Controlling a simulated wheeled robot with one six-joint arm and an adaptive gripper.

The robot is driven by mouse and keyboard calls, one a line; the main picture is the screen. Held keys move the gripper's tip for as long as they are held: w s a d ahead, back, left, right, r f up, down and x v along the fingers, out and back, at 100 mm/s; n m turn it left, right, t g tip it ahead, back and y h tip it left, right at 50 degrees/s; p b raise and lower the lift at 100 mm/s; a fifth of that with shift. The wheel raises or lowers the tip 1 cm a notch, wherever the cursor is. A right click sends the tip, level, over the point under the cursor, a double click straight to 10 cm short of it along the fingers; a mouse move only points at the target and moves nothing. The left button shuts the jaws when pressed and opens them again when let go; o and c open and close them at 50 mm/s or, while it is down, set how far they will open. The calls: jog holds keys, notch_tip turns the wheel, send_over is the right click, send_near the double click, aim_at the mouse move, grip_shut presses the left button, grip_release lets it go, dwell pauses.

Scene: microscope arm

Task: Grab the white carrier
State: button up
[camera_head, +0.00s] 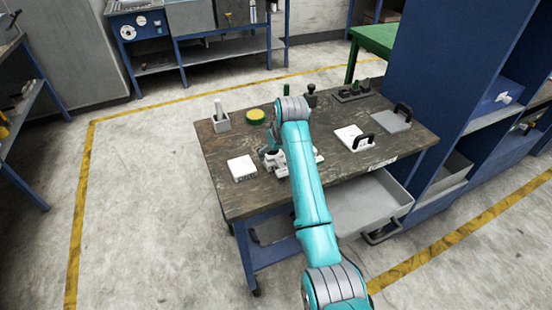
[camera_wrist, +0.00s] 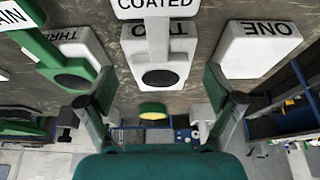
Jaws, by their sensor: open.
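The white carrier (camera_wrist: 158,52) shows in the wrist view, with a "COATED" label at the top and a dark round spot at its near end. It lies over a white block marked "TWO" (camera_wrist: 186,35). My gripper (camera_wrist: 159,84) is open, with one finger on each side of the carrier's spotted end and visible room on both sides. Whether the fingers are level with it I cannot tell. A green carrier (camera_wrist: 48,58) lies to the left, by a block marked "THREE" (camera_wrist: 92,42). In the head view my arm hides most of this spot.
A white block marked "ONE" (camera_wrist: 258,48) stands right of the right finger. On the workbench (camera_head: 230,200) are a round yellow-green item (camera_head: 255,117), a grey-white holder (camera_head: 221,123), and two plates with black handles (camera_head: 354,137) at the right. An open drawer (camera_head: 365,205) juts out in front.

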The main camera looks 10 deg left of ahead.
jog(key=shift+f, duration=0.25)
jog(key=c, duration=1.3)
